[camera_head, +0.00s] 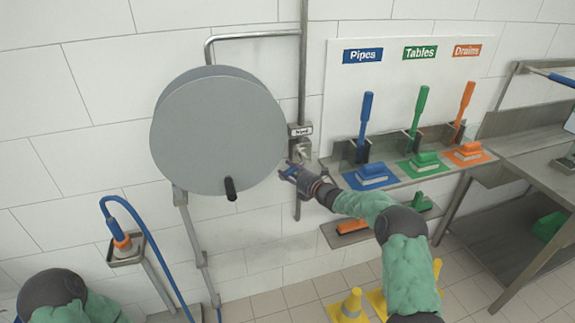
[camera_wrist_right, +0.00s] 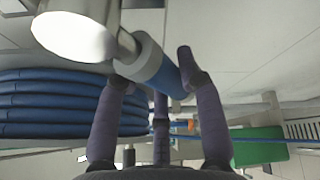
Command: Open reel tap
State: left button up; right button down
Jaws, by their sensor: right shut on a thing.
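The reel tap (camera_head: 301,146) is a metal valve on the vertical wall pipe, right of the large grey hose reel (camera_head: 215,130). My right gripper (camera_head: 291,173) is at the tap, just below the small label. In the right wrist view, the fingers of this gripper (camera_wrist_right: 157,72) are shut around the tap's blue handle (camera_wrist_right: 158,68), beside a pale metal cylinder (camera_wrist_right: 75,32). The fingers partly hide the handle. The left arm shows at the lower left of the head view, but its gripper is out of frame.
Blue hose coils (camera_wrist_right: 50,105) lie close by in the wrist view. A spray nozzle (camera_head: 121,240) stands in a holder at left. A shelf with brushes (camera_head: 372,172) and a steel table (camera_head: 530,150) are at right.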

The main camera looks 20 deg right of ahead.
jog(key=shift+d+f+n+g+h+b, duration=0.4)
jog(key=shift+d+f+n+h, duration=0.5)
jog(key=shift+n, duration=0.7)
jog(key=shift+d+f+n+g+h+b, duration=0.15)
jog(key=shift+d+f+n+g+h, duration=0.45)
jog(key=shift+d+f+n, duration=0.7)
jog(key=shift+a+r+n, duration=0.2)
jog(key=shift+r+n, duration=0.15)
jog(key=shift+n, duration=0.05)
jog(key=c, duration=0.8)
grip_release()
jog(key=shift+o, duration=0.2)
jog(key=v, duration=1.2)
